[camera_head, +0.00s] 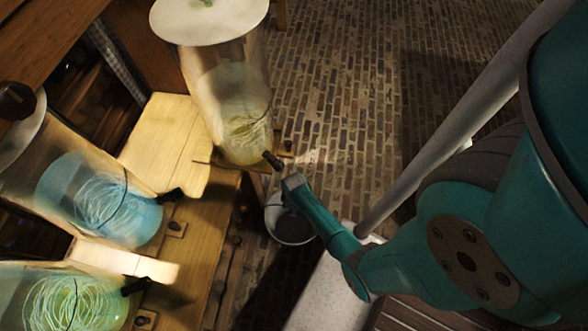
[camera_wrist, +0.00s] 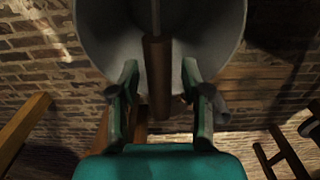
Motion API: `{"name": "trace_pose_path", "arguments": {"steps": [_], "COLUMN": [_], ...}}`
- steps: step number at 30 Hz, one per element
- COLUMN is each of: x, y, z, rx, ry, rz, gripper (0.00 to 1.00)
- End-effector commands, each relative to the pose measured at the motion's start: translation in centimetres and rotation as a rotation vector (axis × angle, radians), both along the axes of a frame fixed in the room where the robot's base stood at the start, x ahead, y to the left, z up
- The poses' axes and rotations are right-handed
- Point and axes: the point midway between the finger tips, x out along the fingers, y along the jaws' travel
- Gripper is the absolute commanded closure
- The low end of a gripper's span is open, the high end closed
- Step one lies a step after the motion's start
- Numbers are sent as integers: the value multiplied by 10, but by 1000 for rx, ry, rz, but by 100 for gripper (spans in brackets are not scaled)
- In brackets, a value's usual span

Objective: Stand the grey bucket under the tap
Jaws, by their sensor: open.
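The grey bucket (camera_head: 293,231) is low down beside the wooden bench in the head view, partly hidden by my teal arm. In the wrist view the bucket (camera_wrist: 105,35) fills the top middle, with a brown handle grip (camera_wrist: 157,75) in front of it. My gripper (camera_wrist: 160,72) is open, with one finger on each side of the grip. I cannot tell whether either finger touches it. A dark tap (camera_head: 272,160) sticks out from the rear glass jar (camera_head: 225,85), above and a little left of the bucket. Two nearer jars also have dark taps (camera_head: 172,195) (camera_head: 136,286).
The jars stand on the wooden bench (camera_head: 205,235) at the left, holding coiled strands and bluish or greenish contents. A brick floor (camera_head: 350,90) is open behind the bucket. In the wrist view, wooden bars (camera_wrist: 22,125) show at the lower left and right.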

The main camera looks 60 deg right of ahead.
Motion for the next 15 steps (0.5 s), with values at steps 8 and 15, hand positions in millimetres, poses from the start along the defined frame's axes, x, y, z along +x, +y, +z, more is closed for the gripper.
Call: {"name": "trace_pose_path", "arguments": {"steps": [8,15], "x": [0,0], "y": [0,0], "z": [33,63], "rx": [-1,-1], "ry": [-3,-1], "rz": [0,0], "gripper": [53,53]}}
